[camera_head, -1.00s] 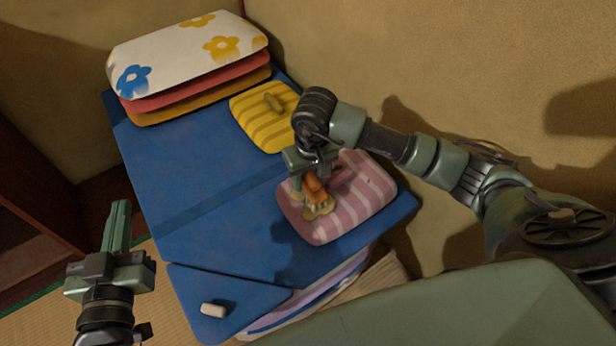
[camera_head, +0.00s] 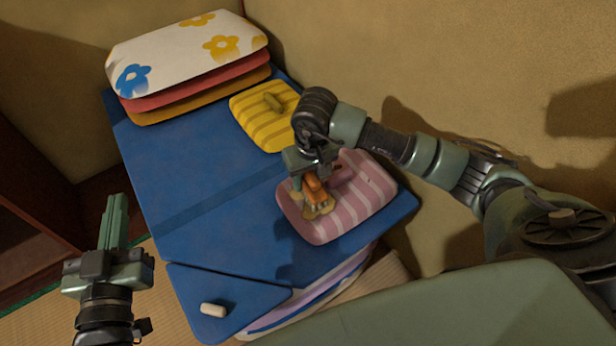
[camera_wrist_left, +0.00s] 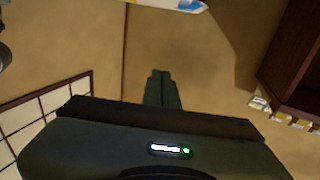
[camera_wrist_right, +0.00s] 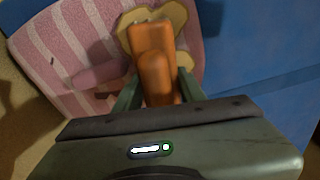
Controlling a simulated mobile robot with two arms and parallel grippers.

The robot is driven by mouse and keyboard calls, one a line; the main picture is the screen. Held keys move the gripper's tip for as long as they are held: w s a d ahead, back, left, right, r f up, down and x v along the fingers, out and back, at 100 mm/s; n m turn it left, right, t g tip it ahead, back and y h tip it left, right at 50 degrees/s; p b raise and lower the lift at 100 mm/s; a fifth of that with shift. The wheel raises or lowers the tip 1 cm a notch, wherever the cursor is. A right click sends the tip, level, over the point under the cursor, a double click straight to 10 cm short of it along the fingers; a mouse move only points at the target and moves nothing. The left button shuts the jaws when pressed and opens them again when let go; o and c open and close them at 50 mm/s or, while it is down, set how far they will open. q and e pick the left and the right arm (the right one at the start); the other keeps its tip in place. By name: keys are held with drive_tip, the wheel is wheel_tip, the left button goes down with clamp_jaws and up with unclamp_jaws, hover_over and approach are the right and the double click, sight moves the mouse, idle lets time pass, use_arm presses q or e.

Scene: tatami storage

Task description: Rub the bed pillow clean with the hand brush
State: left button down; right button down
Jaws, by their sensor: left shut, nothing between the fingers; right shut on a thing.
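The pink and white striped bed pillow (camera_head: 362,205) lies on the right part of the blue mattress. A yellowish stain (camera_head: 311,212) shows on its left part, and also in the right wrist view (camera_wrist_right: 172,14). My right gripper (camera_head: 309,178) is shut on the orange hand brush (camera_head: 316,190), whose bristles are over the stain; whether they touch is hard to tell. The brush's handle fills the jaws in the right wrist view (camera_wrist_right: 157,75). My left gripper (camera_head: 117,208) is shut and empty, off the mattress's left side.
A yellow striped pillow (camera_head: 256,125) with a small object on it lies behind. Folded bedding (camera_head: 185,62) is stacked at the back left. A small pale block (camera_head: 213,310) lies at the front corner. The mattress middle (camera_head: 190,165) is clear; a wall stands right.

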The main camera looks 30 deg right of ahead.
use_arm(q)
drive_tip(key=shift+d+r+t+h, duration=0.1)
drive_tip(key=shift+r+t+h, duration=0.3)
drive_tip(key=shift+r, duration=0.55)
use_arm(e)
drive_tip(key=shift+f, duration=0.25)
idle(0.5)
drive_tip(key=shift+w, duration=1)
drive_tip(key=shift+s, duration=1)
drive_tip(key=shift+r, duration=0.15)
